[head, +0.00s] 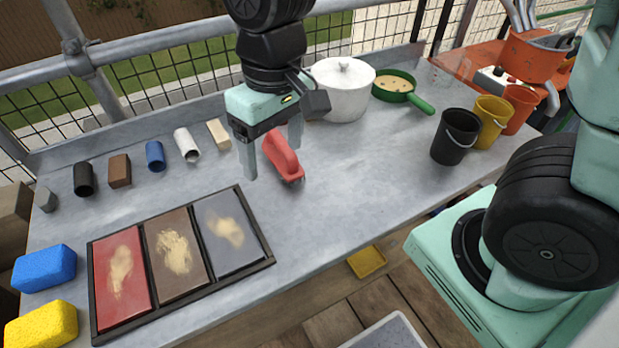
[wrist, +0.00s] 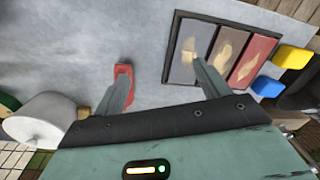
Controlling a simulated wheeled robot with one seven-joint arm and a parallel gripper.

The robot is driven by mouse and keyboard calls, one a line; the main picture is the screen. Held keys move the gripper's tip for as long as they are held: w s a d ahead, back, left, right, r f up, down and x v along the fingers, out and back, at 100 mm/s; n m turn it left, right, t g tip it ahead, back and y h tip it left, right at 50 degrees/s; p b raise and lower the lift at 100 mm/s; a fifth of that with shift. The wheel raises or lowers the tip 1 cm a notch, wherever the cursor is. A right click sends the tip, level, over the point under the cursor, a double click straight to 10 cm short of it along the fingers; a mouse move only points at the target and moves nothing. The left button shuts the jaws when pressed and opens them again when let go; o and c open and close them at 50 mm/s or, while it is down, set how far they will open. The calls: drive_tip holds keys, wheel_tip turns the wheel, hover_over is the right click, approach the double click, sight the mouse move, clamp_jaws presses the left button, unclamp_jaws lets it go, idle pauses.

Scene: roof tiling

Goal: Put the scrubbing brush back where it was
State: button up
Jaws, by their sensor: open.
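The red scrubbing brush (head: 283,155) rests on the grey worktop near its middle, with its handle up and its dark bristle edge low at the front right. My gripper (head: 273,162) is open and empty above the worktop. In the head view the brush shows between and beyond the two fingers, nearer the right one. In the wrist view the brush (wrist: 124,72) shows beside and partly behind the left finger, and the space between the fingertips (wrist: 160,68) shows bare worktop. I cannot tell whether a finger touches the brush.
A black-framed tray (head: 266,263) with three sand-smeared panels lies at front left, beside blue (head: 44,268) and yellow (head: 41,325) sponges. Several small blocks and tubes line the back left. A white pot (head: 343,92), green pan (head: 394,84) and black bucket (head: 455,137) stand right. The centre-right worktop is clear.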

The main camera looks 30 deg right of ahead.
drive_tip(key=s+n, duration=0.3)
drive_tip(key=s, duration=0.8)
drive_tip(key=shift+d+r, duration=0.2)
drive_tip(key=shift+d, duration=0.2)
